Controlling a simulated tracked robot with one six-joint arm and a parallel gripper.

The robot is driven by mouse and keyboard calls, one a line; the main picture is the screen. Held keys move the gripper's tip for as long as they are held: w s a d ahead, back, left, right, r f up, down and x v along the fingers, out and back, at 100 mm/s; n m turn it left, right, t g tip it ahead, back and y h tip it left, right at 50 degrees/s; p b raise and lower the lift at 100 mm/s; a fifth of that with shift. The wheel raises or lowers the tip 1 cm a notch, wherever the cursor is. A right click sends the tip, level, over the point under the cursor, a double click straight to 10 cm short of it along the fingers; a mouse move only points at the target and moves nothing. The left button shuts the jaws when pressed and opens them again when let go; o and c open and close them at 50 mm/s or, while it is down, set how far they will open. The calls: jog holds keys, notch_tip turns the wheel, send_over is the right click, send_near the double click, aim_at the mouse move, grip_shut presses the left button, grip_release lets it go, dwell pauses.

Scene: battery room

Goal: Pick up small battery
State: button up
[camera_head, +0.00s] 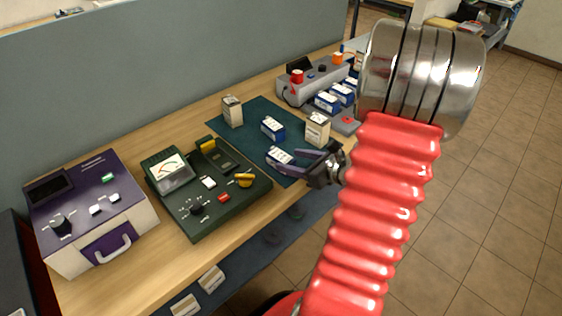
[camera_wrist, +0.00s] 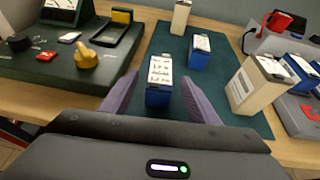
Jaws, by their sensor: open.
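In the wrist view this battery (camera_wrist: 158,80) is between the two purple fingers. My gripper (camera_head: 290,158) is open, with a finger on either side of the battery; I cannot tell whether they touch it. A second small blue battery (camera_head: 272,128) stands farther back on the mat; it also shows in the wrist view (camera_wrist: 200,52). Two larger cream batteries stand on the mat, one at the back (camera_head: 232,111) and one at the right (camera_head: 317,129).
A green tester (camera_head: 215,205) with a yellow knob stands left of the mat. A purple and cream device (camera_head: 90,210) is farther left. A grey charger (camera_head: 312,85) with more blue batteries (camera_head: 327,102) is at the right. A grey-blue partition (camera_head: 150,75) runs behind the table.

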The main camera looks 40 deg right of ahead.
aim_at(286, 159)
jog(key=shift+w+f, duration=0.2)
jog(key=shift+w, duration=0.15)
jog(key=shift+w+a, duration=0.1)
jog(key=shift+x, duration=2.55)
jog(key=shift+c, duration=0.2)
grip_shut()
